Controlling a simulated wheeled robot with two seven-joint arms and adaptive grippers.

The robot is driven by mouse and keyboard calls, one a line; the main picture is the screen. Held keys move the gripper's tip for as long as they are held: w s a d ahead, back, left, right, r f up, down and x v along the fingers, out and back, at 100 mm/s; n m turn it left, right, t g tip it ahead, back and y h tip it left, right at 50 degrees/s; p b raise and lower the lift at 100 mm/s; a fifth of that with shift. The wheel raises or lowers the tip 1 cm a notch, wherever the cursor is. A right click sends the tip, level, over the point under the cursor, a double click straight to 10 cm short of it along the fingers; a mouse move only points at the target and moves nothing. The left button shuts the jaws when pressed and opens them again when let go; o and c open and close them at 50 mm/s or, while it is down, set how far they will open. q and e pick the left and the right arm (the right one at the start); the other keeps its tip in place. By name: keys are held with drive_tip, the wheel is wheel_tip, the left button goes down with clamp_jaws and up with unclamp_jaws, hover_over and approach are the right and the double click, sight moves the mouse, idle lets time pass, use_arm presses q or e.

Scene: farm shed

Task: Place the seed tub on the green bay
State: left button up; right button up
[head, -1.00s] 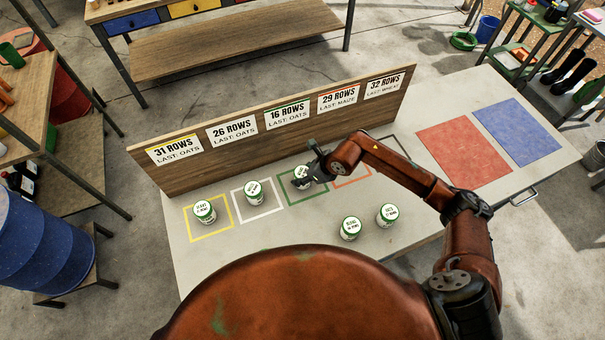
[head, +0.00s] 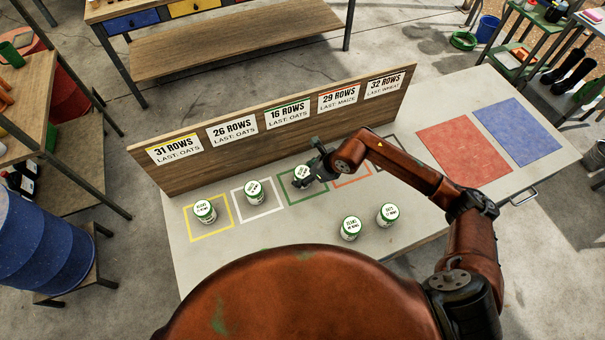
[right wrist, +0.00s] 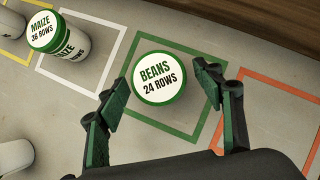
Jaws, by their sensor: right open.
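A white seed tub with a green-rimmed lid reading "BEANS 24 ROWS" (right wrist: 160,77) stands upright inside the green bay (right wrist: 201,137) in the right wrist view. In the head view the same beans tub (head: 302,172) stands in the green-outlined bay (head: 318,200), partly hidden by my gripper. My right gripper (right wrist: 162,98) is open, with its fingers on either side of the tub and gaps visible between fingers and lid. In the head view my right gripper (head: 313,175) is at the tub's right side. My left gripper is not in view.
Other tubs stand in the yellow bay (head: 205,211) and white bay (head: 254,192). Two tubs (head: 350,228) (head: 388,215) stand near the table's front. A wooden board (head: 255,130) with row signs rises behind the bays. Red (head: 463,155) and blue (head: 517,131) mats lie at right.

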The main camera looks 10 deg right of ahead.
drive_tip(key=v, duration=1)
drive_tip(key=shift+s+a, duration=0.1)
drive_tip(key=shift+s, duration=0.05)
